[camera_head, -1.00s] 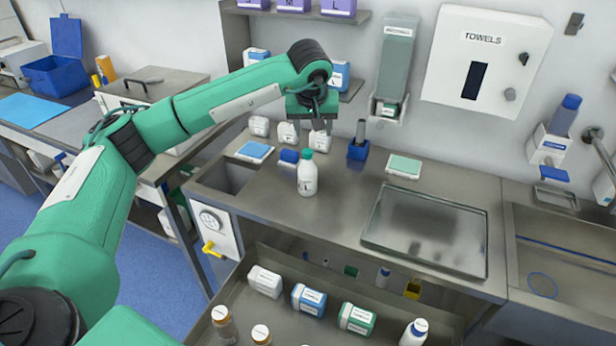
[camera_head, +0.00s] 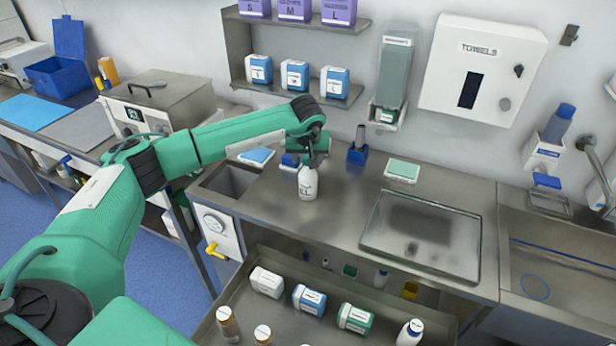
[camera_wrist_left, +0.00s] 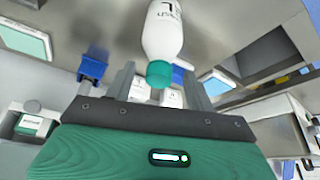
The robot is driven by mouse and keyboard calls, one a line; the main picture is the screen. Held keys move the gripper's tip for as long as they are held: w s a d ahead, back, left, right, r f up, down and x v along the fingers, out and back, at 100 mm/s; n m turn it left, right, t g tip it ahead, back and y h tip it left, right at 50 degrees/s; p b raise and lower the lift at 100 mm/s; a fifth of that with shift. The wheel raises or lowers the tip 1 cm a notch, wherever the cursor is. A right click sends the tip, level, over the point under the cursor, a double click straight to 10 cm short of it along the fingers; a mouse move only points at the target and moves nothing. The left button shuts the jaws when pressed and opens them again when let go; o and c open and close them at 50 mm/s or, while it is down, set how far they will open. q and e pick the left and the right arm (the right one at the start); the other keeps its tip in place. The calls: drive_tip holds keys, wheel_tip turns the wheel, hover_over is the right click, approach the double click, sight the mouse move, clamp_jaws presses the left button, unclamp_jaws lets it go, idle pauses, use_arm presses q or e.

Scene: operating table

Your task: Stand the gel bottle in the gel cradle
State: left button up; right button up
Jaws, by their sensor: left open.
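A white bottle (camera_head: 308,184) with dark lettering stands upright on the steel counter (camera_head: 335,215). I take it for the gel bottle. Its green cap shows in the left wrist view, where the bottle (camera_wrist_left: 163,35) appears upside down. My left gripper (camera_head: 312,162) is over the bottle's top and hides the cap in the head view. In the left wrist view the open fingers of my left gripper (camera_wrist_left: 158,82) lie on either side of the cap, with gaps. A blue holder (camera_head: 357,155) with a grey upright part stands behind right; I cannot tell whether it is the gel cradle. My right gripper is out of view.
A small blue block (camera_head: 290,158) sits close behind the bottle. Below is an open drawer (camera_head: 240,290) with several bottles and boxes. A shelf (camera_head: 300,88) hangs behind.

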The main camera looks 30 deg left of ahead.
use_arm(q)
drive_tip(key=shift+x, duration=0.9)
clamp_jaws()
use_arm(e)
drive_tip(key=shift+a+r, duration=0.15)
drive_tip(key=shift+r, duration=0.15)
use_arm(q)
drive_tip(key=shift+r, duration=0.1)
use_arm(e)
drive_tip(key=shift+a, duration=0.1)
